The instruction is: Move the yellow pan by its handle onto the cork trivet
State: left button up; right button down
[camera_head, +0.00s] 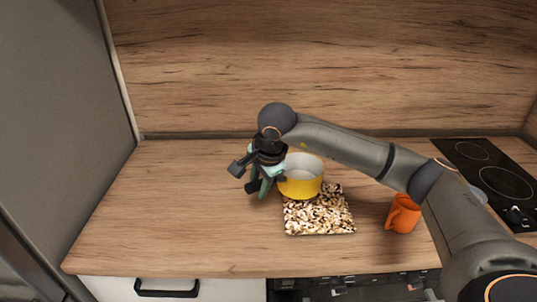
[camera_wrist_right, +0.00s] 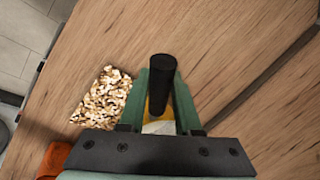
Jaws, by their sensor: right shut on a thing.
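The yellow pan (camera_head: 301,184), pale inside, is upright at the back edge of the cork trivet (camera_head: 320,215). It overlaps the trivet's back left part in the head view; I cannot tell whether it touches it or hangs just above. The trivet is a speckled square flat on the counter, also in the right wrist view (camera_wrist_right: 103,98). My right gripper (camera_head: 259,187) is left of the pan, shut on its black handle (camera_wrist_right: 161,85), which shows between the green fingers in the right wrist view. The pan's body is mostly hidden there. My left gripper is out of view.
An orange mug (camera_head: 403,213) stands on the counter right of the trivet, under my right arm. A black hob (camera_head: 490,172) lies at the right. The wood splashback (camera_head: 320,70) rises behind. The counter's left part (camera_head: 160,210) is clear.

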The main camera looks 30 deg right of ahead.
jog(key=w+d+r+m+g+h, duration=0.1)
jog(key=w+d+r+m, duration=0.3)
jog(key=m, duration=0.4)
jog(key=shift+w+d+h, duration=0.5)
jog(key=shift+d+h, duration=0.4)
jog(key=shift+d, duration=0.05)
jog(key=shift+a, duration=0.1)
notch_tip(320, 180, down, 8)
jog(key=b, duration=0.4)
jog(key=shift+f+b, duration=0.55)
dwell(1.1)
jog(key=c, duration=0.5)
grip_release()
